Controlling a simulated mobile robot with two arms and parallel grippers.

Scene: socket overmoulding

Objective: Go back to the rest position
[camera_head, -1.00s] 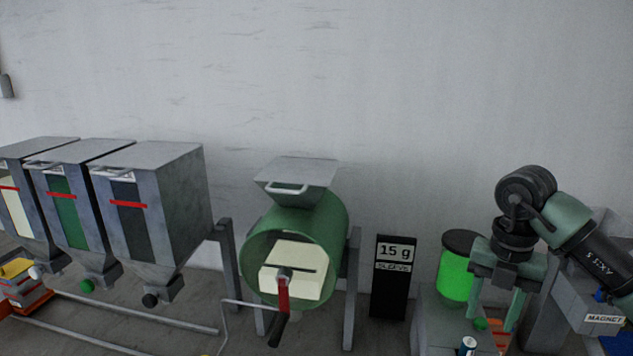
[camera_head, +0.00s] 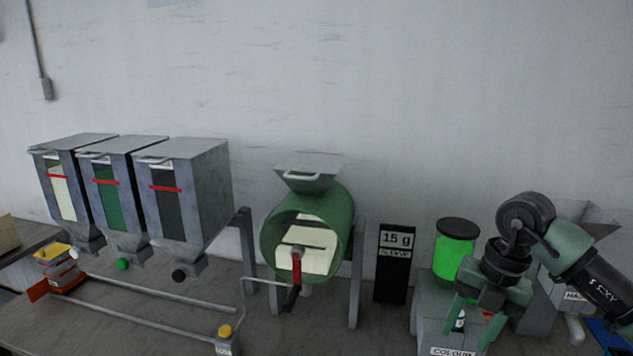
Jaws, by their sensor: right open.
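My right gripper (camera_head: 472,322) is at the lower right, its green fingers spread apart and pointing down in front of the grey box labelled COLOUR (camera_head: 428,318). Nothing shows clamped between the fingers. A small blue-and-white item is partly visible between them, and I cannot tell whether it touches a finger. My right arm (camera_head: 575,252) comes in from the right edge. My left gripper is not in view.
Three hoppers (camera_head: 205,190) stand at the left. A green drum with a red crank (camera_head: 340,225) stands mid-bench, beside a black "15 g" sign (camera_head: 394,285). A bright green jar (camera_head: 453,256) sits behind my gripper. Bench space (camera_head: 130,298) between the rails is clear.

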